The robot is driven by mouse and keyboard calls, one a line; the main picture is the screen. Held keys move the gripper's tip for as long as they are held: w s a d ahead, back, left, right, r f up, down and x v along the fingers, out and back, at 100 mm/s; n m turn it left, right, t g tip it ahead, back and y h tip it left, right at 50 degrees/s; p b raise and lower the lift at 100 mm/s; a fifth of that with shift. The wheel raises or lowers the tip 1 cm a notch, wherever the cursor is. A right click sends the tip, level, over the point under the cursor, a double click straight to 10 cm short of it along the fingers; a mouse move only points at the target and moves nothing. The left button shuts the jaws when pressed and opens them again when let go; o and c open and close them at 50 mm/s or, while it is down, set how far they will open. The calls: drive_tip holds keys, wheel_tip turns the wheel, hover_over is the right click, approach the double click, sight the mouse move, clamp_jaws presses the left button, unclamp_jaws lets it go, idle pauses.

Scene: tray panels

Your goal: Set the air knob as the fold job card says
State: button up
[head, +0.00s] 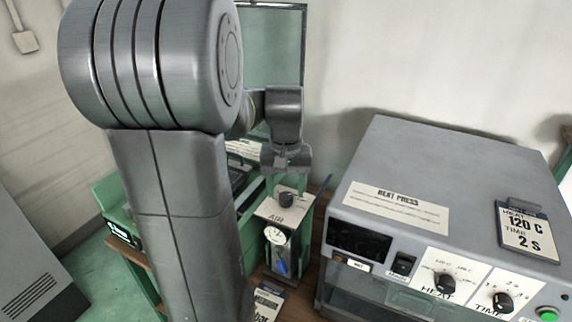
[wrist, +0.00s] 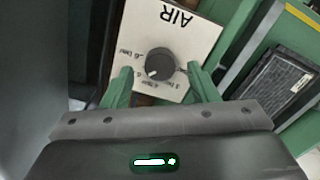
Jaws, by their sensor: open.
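The air knob (head: 286,199) is a dark round knob on a white plate marked AIR, above a round gauge (head: 275,236). In the wrist view the knob (wrist: 160,63) has a white mark at its lower left. The small bar labels around it are upside down and too blurred to read surely. My gripper (head: 291,166) is open just above the knob. In the wrist view its green fingers (wrist: 160,78) stand apart on either side of the knob, without a visible grip. A card (head: 267,304) below the gauge ends in "bar"; my arm hides part of it.
A grey heat press (head: 400,180) stands at the right, with heat (head: 445,284) and time (head: 503,302) knobs and a card (head: 527,232) reading 120 C, 2 S. A green-framed machine (head: 118,215) is partly behind my arm at the left.

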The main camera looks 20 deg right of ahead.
sight(286, 195)
wheel_tip(286, 195, up, 12)
drive_tip(key=shift+r, duration=0.25)
drive_tip(key=shift+f, duration=0.1)
idle(0.4)
wheel_tip(286, 195, down, 14)
drive_tip(key=shift+r, duration=0.15)
idle(0.4)
drive_tip(key=shift+r, duration=0.1)
